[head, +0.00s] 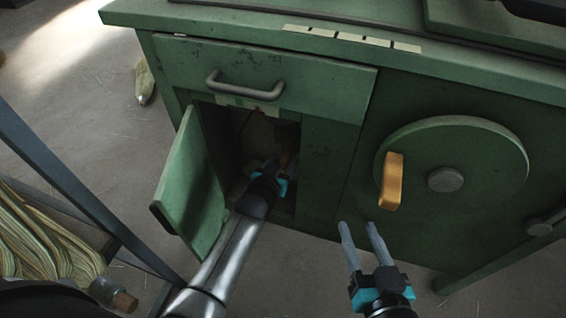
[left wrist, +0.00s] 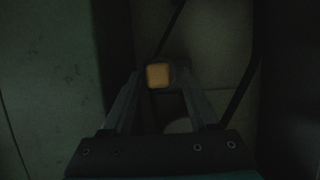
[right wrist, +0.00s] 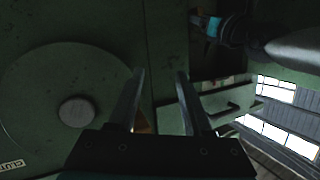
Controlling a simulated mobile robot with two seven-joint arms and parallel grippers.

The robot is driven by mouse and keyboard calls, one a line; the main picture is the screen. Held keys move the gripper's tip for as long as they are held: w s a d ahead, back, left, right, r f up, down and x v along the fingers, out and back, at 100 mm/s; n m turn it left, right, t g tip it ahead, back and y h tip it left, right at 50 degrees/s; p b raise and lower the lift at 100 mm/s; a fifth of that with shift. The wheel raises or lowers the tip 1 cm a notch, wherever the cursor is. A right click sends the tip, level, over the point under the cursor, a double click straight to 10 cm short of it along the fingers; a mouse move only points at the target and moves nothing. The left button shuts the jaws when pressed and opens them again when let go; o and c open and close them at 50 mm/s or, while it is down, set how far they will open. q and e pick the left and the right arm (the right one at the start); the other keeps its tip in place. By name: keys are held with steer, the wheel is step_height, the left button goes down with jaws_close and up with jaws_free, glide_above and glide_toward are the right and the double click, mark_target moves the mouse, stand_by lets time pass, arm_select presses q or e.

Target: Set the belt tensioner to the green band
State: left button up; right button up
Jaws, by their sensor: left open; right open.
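An orange square-ended grip (left wrist: 158,76), which looks like the tensioner's handle, shows in the dim left wrist view. It lies between the fingertips of my open left gripper; I cannot tell if they touch it. In the head view my left gripper (head: 277,165) reaches through the open door into the dark lower compartment (head: 285,135). My right gripper (head: 358,226) is open and empty in front of the cabinet, below and left of the wheel.
The compartment door (head: 190,180) stands open left of my left arm. A drawer (head: 265,75) with a bar handle is above the opening. A green wheel (head: 465,150) with an orange crank handle (head: 392,182) is at right. A rack with straw (head: 45,240) stands at left.

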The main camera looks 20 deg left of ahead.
arm_select(q)
steer(key=shift+w, duration=0.1)
steer(key=shift+c, duration=0.2)
jaws_close()
stand_by(0.4)
stand_by(0.9)
